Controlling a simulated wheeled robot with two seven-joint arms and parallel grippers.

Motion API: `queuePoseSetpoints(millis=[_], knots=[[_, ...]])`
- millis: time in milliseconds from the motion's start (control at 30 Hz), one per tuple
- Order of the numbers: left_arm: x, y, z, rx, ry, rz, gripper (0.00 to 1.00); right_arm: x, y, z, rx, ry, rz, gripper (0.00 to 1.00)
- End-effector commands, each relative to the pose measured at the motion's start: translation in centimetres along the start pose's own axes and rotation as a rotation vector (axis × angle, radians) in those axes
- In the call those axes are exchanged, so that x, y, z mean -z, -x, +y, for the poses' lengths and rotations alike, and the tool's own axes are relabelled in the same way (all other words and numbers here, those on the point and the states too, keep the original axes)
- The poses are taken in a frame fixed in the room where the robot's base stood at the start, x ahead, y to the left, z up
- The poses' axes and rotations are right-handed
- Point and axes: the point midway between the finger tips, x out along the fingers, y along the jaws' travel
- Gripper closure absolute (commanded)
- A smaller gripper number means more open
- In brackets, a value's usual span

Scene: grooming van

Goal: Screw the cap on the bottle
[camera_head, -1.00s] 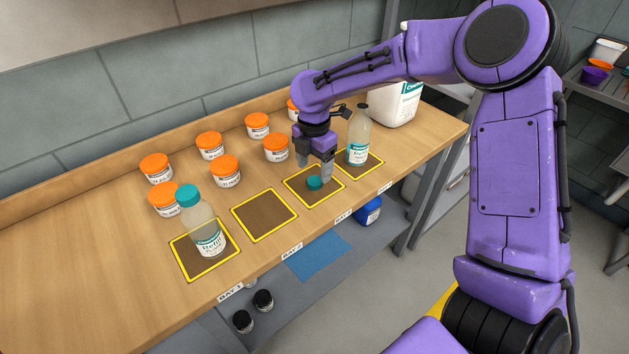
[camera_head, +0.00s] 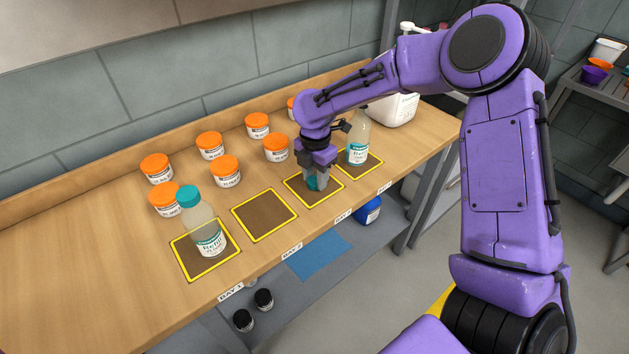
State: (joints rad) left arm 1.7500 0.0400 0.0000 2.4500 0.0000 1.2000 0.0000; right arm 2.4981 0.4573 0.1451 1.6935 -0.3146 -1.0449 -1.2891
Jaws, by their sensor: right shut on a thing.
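A loose teal cap (camera_head: 312,184) sits on the third yellow-edged mat (camera_head: 331,192). My right gripper (camera_head: 314,182) points down over this mat and is shut on the cap, which shows between the fingers. An uncapped clear bottle (camera_head: 358,142) with a white and teal label stands upright on the mat (camera_head: 372,169) just right of the gripper; the arm partly hides its top. Another bottle (camera_head: 206,228) with a teal cap on it stands upright on the leftmost mat (camera_head: 186,268). My left gripper is not in view.
The second mat (camera_head: 264,215) is empty. Several orange-lidded jars (camera_head: 226,172) stand behind the mats. A white jug (camera_head: 395,107) stands at the bench's right end. A lower shelf holds dark-capped bottles (camera_head: 264,299), a blue mat (camera_head: 318,256) and a blue container (camera_head: 368,210).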

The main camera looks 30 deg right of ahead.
Motion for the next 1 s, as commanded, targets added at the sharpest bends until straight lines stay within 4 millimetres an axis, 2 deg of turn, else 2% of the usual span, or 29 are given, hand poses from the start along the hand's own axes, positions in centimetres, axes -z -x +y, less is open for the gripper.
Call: queuePoseSetpoints(millis=[233,333,400,633,767,833,1000], knots=[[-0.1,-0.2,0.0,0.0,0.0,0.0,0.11,0.0,0.6,0.1,-0.002,-0.001,0.0,0.88],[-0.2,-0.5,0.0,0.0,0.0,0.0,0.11,0.0,1.7,0.1,-0.004,-0.001,-0.001,0.88],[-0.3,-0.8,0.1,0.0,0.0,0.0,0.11,0.0,3.1,0.1,-0.005,-0.001,-0.001,0.88],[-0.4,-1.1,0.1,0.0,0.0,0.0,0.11,0.7,8.4,-4.2,-0.006,-0.001,0.0,0.88],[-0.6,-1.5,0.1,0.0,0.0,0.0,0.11,1.2,9.9,-7.0,-0.004,0.0,0.001,0.88],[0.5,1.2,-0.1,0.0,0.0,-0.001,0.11,1.3,11.6,-7.8,0.004,-0.001,0.002,0.89],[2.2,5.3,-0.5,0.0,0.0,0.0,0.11,1.7,12.6,-9.6,0.003,0.001,0.004,0.88]])
